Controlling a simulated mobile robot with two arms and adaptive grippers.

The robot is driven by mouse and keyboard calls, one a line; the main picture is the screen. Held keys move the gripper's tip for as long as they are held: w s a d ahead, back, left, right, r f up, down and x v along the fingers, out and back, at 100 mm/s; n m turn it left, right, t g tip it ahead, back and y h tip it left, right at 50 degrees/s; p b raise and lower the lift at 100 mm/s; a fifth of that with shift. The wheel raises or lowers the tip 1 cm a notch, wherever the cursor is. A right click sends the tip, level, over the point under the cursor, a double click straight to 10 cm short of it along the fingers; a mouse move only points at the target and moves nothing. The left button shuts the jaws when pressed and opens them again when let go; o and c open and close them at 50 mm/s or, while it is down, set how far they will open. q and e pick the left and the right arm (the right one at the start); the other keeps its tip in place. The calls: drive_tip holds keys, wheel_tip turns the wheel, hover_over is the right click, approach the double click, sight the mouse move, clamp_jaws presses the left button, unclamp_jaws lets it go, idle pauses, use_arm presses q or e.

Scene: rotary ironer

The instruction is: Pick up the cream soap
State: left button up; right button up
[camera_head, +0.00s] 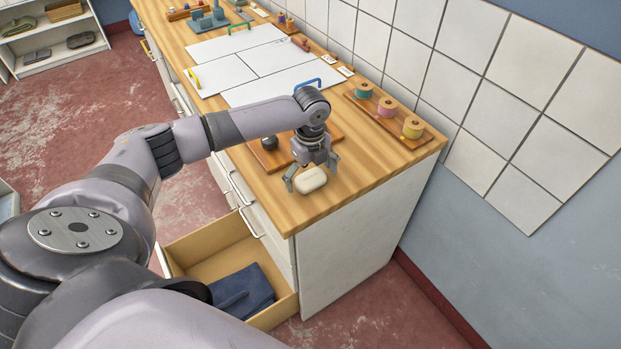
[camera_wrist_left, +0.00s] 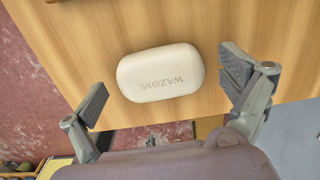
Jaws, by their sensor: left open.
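The cream soap (camera_head: 310,181) is a rounded bar lying flat on the wooden counter near its front corner. In the left wrist view the soap (camera_wrist_left: 160,73) shows stamped lettering and lies between and a little beyond the fingers. My left gripper (camera_head: 312,171) is open just above and behind it, with one finger to each side. In the left wrist view the left gripper (camera_wrist_left: 168,87) has clear gaps between both fingers and the soap, so nothing is held. My right gripper does not show in either view.
A wooden board with a dark knob (camera_head: 269,143) sits just behind the gripper. A rack of coloured spools (camera_head: 388,106) stands along the tiled wall. White sheets (camera_head: 215,72) lie further back. An open drawer (camera_head: 204,245) with dark blue cloth juts out below the counter.

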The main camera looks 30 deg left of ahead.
use_arm(q)
drive_tip(key=shift+c, duration=0.2)
drive_tip(key=c, duration=1.3)
drive_tip(key=shift+o, duration=0.2)
drive_tip(key=shift+r, duration=0.15)
